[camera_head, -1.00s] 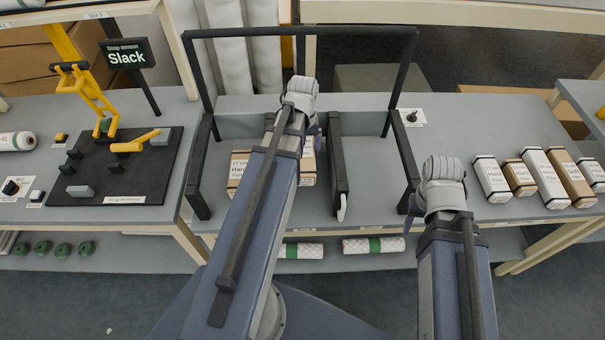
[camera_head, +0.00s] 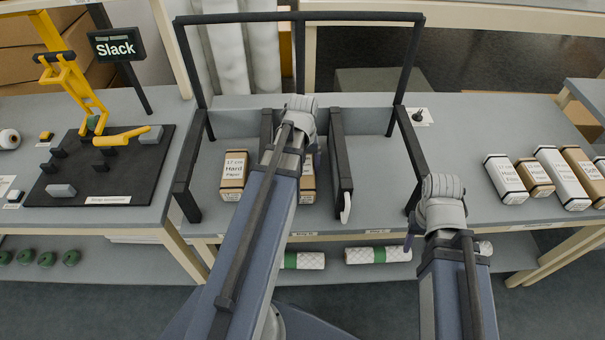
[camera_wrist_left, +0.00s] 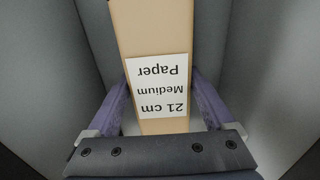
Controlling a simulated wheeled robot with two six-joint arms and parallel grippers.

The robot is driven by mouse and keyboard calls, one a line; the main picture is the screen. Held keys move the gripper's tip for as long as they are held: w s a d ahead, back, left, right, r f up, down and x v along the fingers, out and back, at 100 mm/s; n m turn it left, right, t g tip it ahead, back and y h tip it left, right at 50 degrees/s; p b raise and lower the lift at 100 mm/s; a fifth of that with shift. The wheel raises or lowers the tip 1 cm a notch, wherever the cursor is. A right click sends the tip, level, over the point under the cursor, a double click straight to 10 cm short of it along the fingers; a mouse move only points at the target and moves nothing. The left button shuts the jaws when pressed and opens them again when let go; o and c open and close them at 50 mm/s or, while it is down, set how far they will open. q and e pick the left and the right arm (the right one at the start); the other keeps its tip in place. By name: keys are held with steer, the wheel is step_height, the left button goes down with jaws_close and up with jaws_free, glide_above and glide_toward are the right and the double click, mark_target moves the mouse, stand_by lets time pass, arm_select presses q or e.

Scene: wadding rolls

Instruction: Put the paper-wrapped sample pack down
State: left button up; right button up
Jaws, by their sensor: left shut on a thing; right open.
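My left gripper (camera_wrist_left: 160,108) is shut on a brown paper-wrapped pack (camera_wrist_left: 155,30) labelled "21 cm Medium Paper", with a purple finger on each side. Grey walls flank the pack in the left wrist view. In the head view this pack (camera_head: 308,184) shows only in part beside my left forearm, in the middle bay of the black-framed rack (camera_head: 343,185). I cannot tell whether its underside touches the bay floor. My right gripper (camera_head: 430,235) is open and empty at the rack's front right, its fingers mostly hidden by its arm.
A "17 cm Hard Paper" pack (camera_head: 234,175) lies in the left bay. The right bay (camera_head: 375,165) is empty. Several packs (camera_head: 535,175) lie on the table at right. A black board (camera_head: 100,170) with a yellow stand is at left. Rolls (camera_head: 378,255) lie on the shelf below.

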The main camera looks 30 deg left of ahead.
arm_select(q)
steer(key=shift+f, duration=0.3)
arm_select(e)
steer(key=shift+f, duration=0.3)
arm_select(q)
steer(key=shift+f, duration=0.15)
steer(key=o, duration=1.3)
arm_select(e)
steer(key=shift+f, duration=0.15)
arm_select(q)
step_height(320, 180, up, 12)
steer(key=p, duration=1.2)
steer(key=shift+r, duration=0.2)
arm_select(e)
step_height(320, 180, up, 12)
